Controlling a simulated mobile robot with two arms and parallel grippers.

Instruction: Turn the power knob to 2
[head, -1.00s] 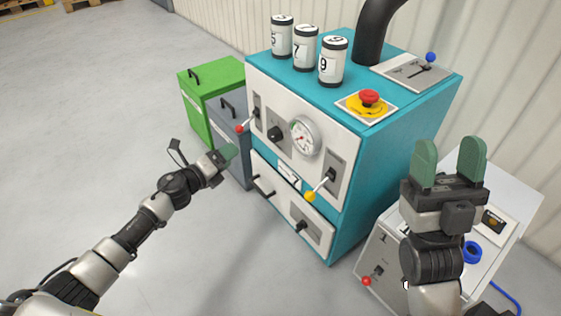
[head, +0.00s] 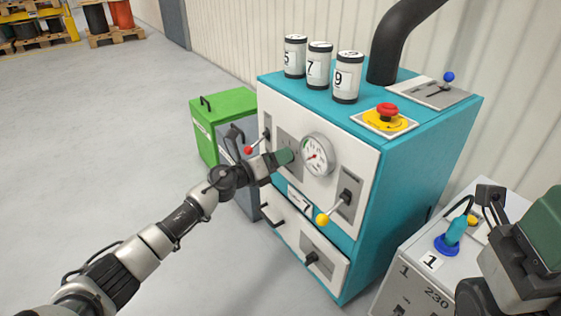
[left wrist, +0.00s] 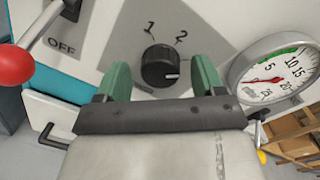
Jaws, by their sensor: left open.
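The black power knob (left wrist: 160,66) sits on a grey plate marked 1 and 2 in the left wrist view. Its white mark points right, below the 2. My left gripper (left wrist: 160,82) is open, with one green finger towards each side of the knob. In the head view my left gripper (head: 285,157) is at the front panel of the teal machine (head: 405,175) and hides the knob. My right gripper (head: 540,230) is partly cut off at the lower right; its jaw opening is unclear.
A round gauge (head: 318,155) is just right of my left gripper. A red-tipped lever (head: 248,150) is left of it and a yellow-tipped lever (head: 322,219) below right. Three numbered canisters (head: 319,65) and a red button (head: 387,110) are on top. A white box (head: 415,275) stands right.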

